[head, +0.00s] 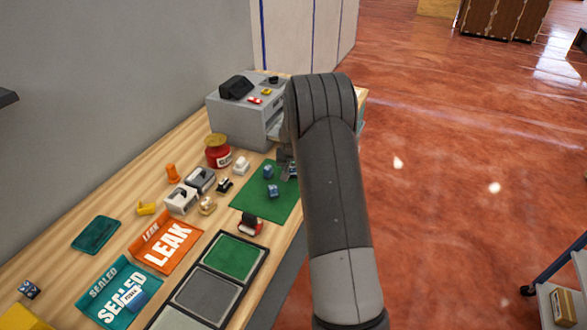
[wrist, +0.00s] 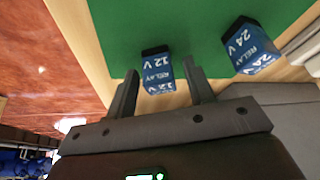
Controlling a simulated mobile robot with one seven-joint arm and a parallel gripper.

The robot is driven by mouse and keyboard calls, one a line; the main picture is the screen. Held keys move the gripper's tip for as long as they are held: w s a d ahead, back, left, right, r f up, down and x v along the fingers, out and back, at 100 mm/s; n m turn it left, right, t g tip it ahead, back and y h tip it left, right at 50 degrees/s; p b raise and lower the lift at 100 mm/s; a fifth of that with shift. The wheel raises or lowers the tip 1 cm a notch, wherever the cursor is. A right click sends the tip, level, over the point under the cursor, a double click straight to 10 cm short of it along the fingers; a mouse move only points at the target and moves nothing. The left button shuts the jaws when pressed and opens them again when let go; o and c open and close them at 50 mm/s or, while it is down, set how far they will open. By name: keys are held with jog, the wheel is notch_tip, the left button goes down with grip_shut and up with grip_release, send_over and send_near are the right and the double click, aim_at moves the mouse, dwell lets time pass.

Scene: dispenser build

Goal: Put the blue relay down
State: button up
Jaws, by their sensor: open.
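Between the spread fingers of my gripper (wrist: 161,68) is a blue relay marked 12 V (wrist: 157,74), with a black end. It is at the edge of the green mat (wrist: 190,20); the picture does not clearly show whether it touches a finger. A second blue relay, marked 24 V (wrist: 253,50), is on the mat to the right, outside the fingers. In the head view, two blue relays (head: 268,171) (head: 272,191) show on the green mat (head: 252,205). My gripper (head: 289,168) is at the mat's far right edge, mostly hidden by my arm.
A grey box machine (head: 240,122) stands behind the mat. A red jar (head: 217,154) and several small parts are left of it. An orange LEAK tray (head: 150,238), a teal SEALED tray (head: 105,285) and a black-framed panel (head: 205,293) are nearer. The bench edge is close on the right.

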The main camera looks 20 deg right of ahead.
jog(key=shift+r, duration=0.1)
jog(key=s+a+r+n, duration=0.1)
jog(key=s+a+r, duration=0.2)
jog(key=s+r, duration=0.5)
jog(key=s+a+r, duration=0.3)
jog(key=s+r, duration=0.1)
jog(key=r, duration=0.8)
jog(key=s+a+r+n, duration=0.1)
jog(key=s+a+r, duration=0.1)
jog(key=s, duration=0.8)
jog(key=s+a+r+n+t+y, duration=0.1)
jog(key=s+a+r, duration=0.2)
jog(key=s, duration=0.7)
jog(key=s+a+r+n, duration=0.1)
jog(key=s+a, duration=0.4)
jog(key=s, duration=0.5)
jog(key=shift+s+r+n+t+y, duration=0.3)
jog(key=shift+s+r+y, duration=0.1)
jog(key=shift+r, duration=0.35)
